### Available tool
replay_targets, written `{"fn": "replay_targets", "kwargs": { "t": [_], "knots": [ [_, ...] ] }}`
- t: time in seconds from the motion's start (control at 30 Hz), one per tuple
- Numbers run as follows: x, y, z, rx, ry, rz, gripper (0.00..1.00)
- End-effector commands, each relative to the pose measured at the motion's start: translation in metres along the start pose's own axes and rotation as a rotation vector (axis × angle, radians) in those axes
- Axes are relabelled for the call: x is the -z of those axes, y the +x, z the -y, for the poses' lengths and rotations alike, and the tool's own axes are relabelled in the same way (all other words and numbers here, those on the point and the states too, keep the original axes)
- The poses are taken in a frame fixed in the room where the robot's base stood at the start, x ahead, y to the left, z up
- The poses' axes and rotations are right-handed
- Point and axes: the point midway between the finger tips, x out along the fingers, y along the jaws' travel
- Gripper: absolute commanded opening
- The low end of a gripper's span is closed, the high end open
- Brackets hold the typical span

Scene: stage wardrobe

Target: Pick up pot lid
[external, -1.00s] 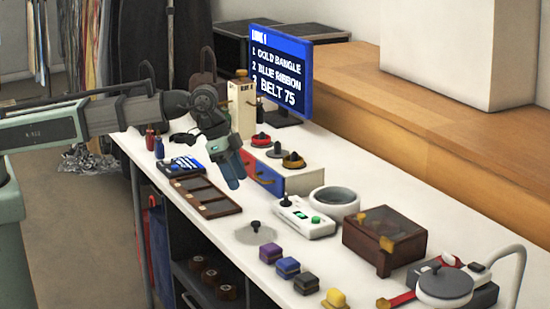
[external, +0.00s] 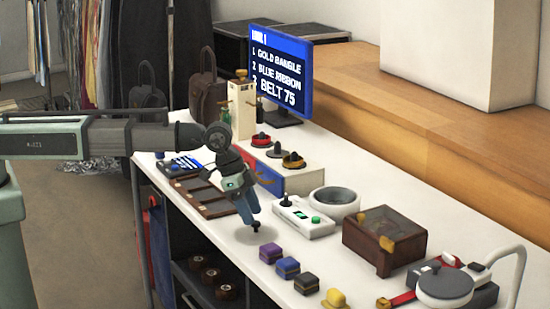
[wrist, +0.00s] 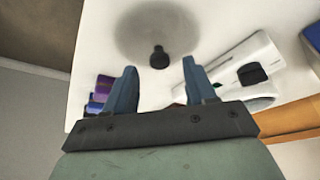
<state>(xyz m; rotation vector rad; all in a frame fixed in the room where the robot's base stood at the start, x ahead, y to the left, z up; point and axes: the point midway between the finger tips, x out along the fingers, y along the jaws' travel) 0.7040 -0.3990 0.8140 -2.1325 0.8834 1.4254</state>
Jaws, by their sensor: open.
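The pot lid (external: 252,240) is a round, grey, see-through disc with a dark knob (wrist: 159,57). It lies flat on the white table near its front edge. In the wrist view the lid (wrist: 135,30) is at the top, with its knob between and just beyond my fingertips. My gripper (external: 250,219) points down over the lid, its blue fingers close to the knob. In the wrist view my gripper (wrist: 159,66) is open and empty. I cannot tell whether a finger touches the knob.
Purple, blue and dark blocks (external: 271,252) stand at the lid's right. A white device (external: 303,217) with a black knob and green button is behind it. A dark compartment tray (external: 202,197) lies to the left. A wooden box (external: 384,238) stands farther right.

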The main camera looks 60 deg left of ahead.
Motion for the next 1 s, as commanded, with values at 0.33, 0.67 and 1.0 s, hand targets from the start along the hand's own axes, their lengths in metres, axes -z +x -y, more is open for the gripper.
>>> {"fn": "replay_targets", "kwargs": {
  "t": [0.33,0.67,1.0],
  "knots": [
    [0.0,0.025,0.0,0.0,0.0,-0.001,0.55],
    [0.0,0.025,0.0,0.0,0.0,0.0,0.34],
    [0.0,0.025,0.0,0.0,0.0,0.0,0.01]
  ]
}}
